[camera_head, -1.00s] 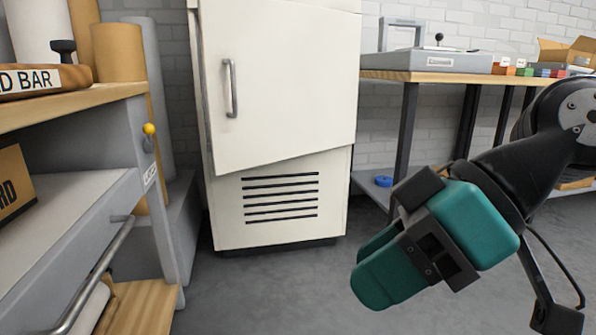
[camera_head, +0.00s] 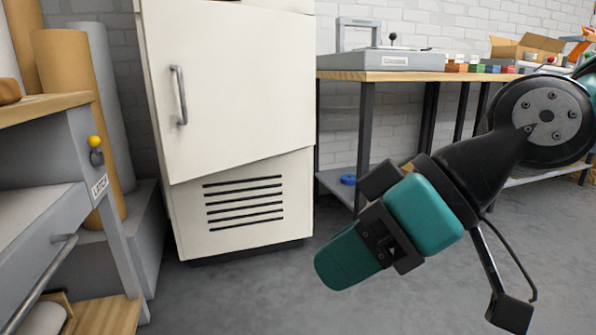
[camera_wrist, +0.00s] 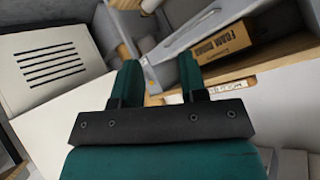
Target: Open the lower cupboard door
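The white cupboard door (camera_head: 230,85) stands behind the workspace in the head view, with a vertical grey handle (camera_head: 179,95) near its left edge. Its bottom edge slants against the vented panel (camera_head: 243,205) below; I cannot tell whether it stands slightly ajar. The vented panel also shows at the upper left of the wrist view (camera_wrist: 52,64); the handle does not. My gripper (camera_head: 335,265) is in front and to the right of the cupboard, pointing down and left, apart from the door. In the wrist view its two fingers (camera_wrist: 158,76) are spread with nothing between them.
A grey bench with a wooden top (camera_head: 40,108), a metal rail (camera_head: 40,285) and rolls (camera_head: 70,110) stands close on the left. A wood-topped table (camera_head: 400,76) stands right of the cupboard. Grey floor (camera_head: 250,300) before the cupboard is clear.

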